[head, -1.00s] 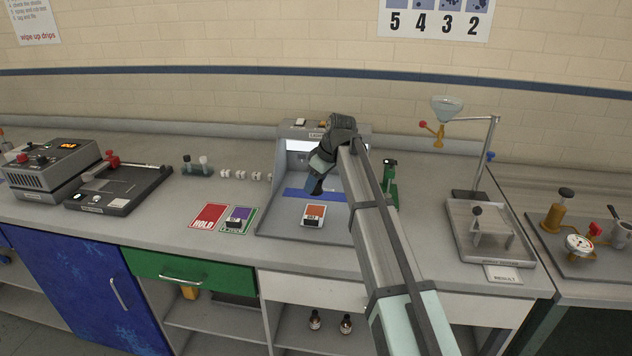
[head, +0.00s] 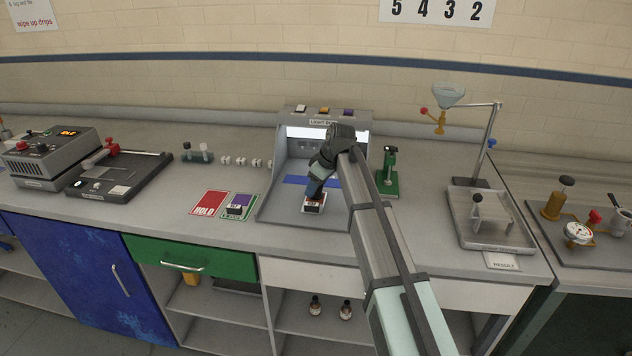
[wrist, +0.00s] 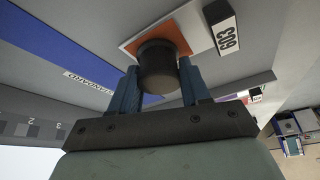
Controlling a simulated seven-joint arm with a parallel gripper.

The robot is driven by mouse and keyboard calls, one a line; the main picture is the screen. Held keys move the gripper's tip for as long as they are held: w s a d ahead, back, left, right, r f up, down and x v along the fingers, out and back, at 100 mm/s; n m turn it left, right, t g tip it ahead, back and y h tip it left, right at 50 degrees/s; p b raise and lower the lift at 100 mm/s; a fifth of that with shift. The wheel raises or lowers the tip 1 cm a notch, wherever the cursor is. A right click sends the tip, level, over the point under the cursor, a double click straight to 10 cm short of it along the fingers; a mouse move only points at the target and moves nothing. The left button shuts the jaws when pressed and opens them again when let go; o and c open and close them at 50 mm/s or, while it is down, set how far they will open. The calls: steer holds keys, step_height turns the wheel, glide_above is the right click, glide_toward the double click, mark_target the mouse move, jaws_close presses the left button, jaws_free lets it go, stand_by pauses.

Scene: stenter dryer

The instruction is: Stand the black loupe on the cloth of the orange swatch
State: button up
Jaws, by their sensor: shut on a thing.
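The black loupe (wrist: 159,68) is between the blue fingers of my gripper (wrist: 160,90) in the wrist view, and the gripper is shut on it. Its far end is over the orange cloth of the swatch (wrist: 186,42); I cannot tell whether it touches the cloth. In the head view my gripper (head: 315,190) is right above the orange swatch (head: 313,209), which lies on the light booth floor.
The grey light booth (head: 325,124) stands around the swatch, with a blue standard strip (head: 296,180) behind it. A red HOLD card (head: 210,203) and a green card with a purple swatch (head: 239,207) lie left. A green stand (head: 388,175) is at right.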

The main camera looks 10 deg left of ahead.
steer(key=shift+f, duration=0.1)
stand_by(0.3)
steer(key=o, duration=1.1)
